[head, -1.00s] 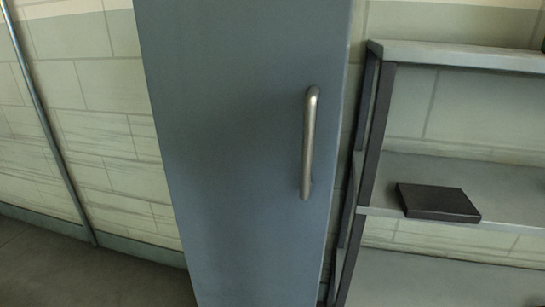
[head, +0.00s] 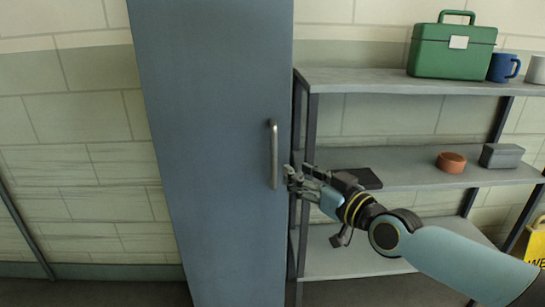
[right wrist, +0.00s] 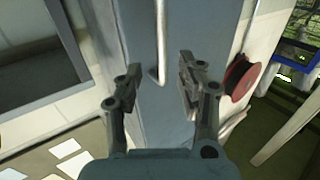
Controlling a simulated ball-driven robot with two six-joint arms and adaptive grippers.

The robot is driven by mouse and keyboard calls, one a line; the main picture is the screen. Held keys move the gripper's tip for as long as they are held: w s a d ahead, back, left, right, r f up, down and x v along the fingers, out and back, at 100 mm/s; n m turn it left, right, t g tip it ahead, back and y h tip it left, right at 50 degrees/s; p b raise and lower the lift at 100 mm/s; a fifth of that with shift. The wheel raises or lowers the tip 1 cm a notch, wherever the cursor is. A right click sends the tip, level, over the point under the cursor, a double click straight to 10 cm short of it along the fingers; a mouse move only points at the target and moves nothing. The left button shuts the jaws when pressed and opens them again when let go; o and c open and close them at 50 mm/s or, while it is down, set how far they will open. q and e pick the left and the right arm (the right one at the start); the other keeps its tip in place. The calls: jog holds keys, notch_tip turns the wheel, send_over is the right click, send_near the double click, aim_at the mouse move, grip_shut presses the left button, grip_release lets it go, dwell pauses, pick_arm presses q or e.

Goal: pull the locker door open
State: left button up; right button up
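The locker door (head: 210,150) is a tall blue-grey panel, and it looks shut in the head view. Its vertical metal handle (head: 274,154) is near the door's right edge. My right gripper (head: 290,178) is close to the lower end of the handle, coming from the right. In the right wrist view my right gripper (right wrist: 155,85) has its two fingers apart, with nothing between them. The handle (right wrist: 161,45) shows beyond and between the fingertips there, not gripped. My left gripper is not in view.
A shelf unit (head: 400,82) stands just right of the locker, behind my right arm. It holds a green box (head: 452,50), a blue mug (head: 503,67), a dark flat box (head: 364,178), an orange round thing (head: 451,162) and a grey box (head: 501,156). A yellow sign (head: 537,243) is at far right.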

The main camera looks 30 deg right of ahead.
aim_at(276, 160)
jog(key=w+b, duration=0.1)
jog(key=w, duration=0.2)
jog(key=w+b, duration=0.1)
jog(key=w, duration=0.2)
jog(key=w+b, duration=0.1)
jog(key=w, duration=0.1)
jog(key=shift+w+a, duration=0.3)
jog(key=shift+w, duration=0.4)
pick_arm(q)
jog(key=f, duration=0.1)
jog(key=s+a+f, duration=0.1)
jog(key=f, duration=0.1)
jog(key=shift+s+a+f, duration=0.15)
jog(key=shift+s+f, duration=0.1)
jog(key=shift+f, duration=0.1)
pick_arm(e)
jog(key=c, duration=0.4)
grip_shut()
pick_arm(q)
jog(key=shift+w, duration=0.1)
